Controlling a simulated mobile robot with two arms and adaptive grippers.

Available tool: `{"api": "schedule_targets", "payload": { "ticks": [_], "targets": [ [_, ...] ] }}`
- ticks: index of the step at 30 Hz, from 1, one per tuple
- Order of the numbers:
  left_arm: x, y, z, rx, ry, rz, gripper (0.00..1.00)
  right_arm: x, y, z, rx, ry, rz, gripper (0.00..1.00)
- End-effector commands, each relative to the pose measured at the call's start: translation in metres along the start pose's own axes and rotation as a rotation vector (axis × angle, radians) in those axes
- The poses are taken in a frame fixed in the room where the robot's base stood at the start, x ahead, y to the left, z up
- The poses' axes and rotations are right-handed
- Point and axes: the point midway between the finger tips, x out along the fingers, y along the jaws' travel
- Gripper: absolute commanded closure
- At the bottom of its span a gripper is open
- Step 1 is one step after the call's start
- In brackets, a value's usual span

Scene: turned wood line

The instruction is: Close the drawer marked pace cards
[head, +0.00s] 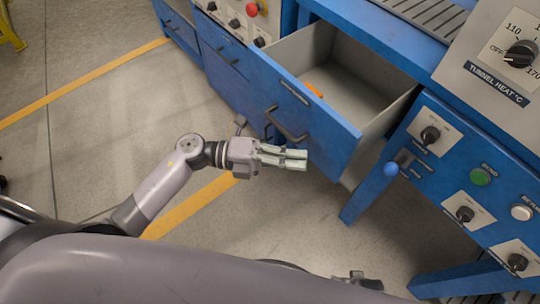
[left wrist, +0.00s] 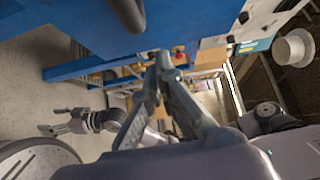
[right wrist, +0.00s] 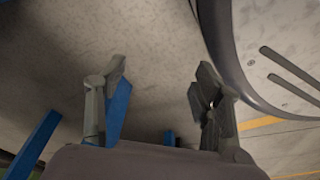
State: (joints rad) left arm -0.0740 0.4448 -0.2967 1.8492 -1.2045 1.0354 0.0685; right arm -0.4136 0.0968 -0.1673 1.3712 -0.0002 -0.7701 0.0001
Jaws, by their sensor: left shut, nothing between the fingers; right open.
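A blue drawer (head: 330,137) stands pulled out of the workbench, its grey inside open to view. A small label (head: 295,92) on its front is too small to read. Its dark bar handle (head: 287,125) shows below the label, and a dark bar handle (left wrist: 128,12) shows at the top of the left wrist view. My left gripper (head: 306,160) is shut and empty, in front of the drawer front, close to the handle; contact cannot be told. My right gripper (right wrist: 160,85) is open and empty, with floor behind it, away from the drawer.
An orange item (head: 313,89) lies inside the drawer. More closed blue drawers (head: 222,60) are at the left. Open floor with yellow lines (head: 85,95) lies to the left.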

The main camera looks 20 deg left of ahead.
Motion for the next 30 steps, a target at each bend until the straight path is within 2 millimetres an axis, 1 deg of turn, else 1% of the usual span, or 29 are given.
{"api": "schedule_targets", "payload": {
  "ticks": [1,6,10,23,26,30],
  "targets": [
    [0.005,-0.001,0.009,0.004,-0.004,-0.002,1.0,0.0,0.0,-0.002,0.0,0.002,0.0,0.39],
    [0.018,0.0,0.021,0.002,-0.003,0.0,1.0,-0.002,0.0,-0.004,0.0,0.004,0.0,0.39],
    [0.021,0.0,0.025,0.001,-0.002,0.001,1.0,-0.003,0.0,-0.004,0.0,0.001,0.0,0.39],
    [0.023,0.001,0.027,0.001,-0.003,0.001,1.0,-0.004,0.0,-0.006,0.001,0.006,0.0,0.39],
    [0.028,0.0,0.032,0.002,-0.003,0.001,1.0,-0.004,0.0,-0.005,0.001,0.003,0.0,0.39],
    [0.042,0.0,0.046,0.004,-0.002,0.0,1.0,-0.005,0.0,-0.007,0.002,0.002,-0.001,0.39]
  ]
}}
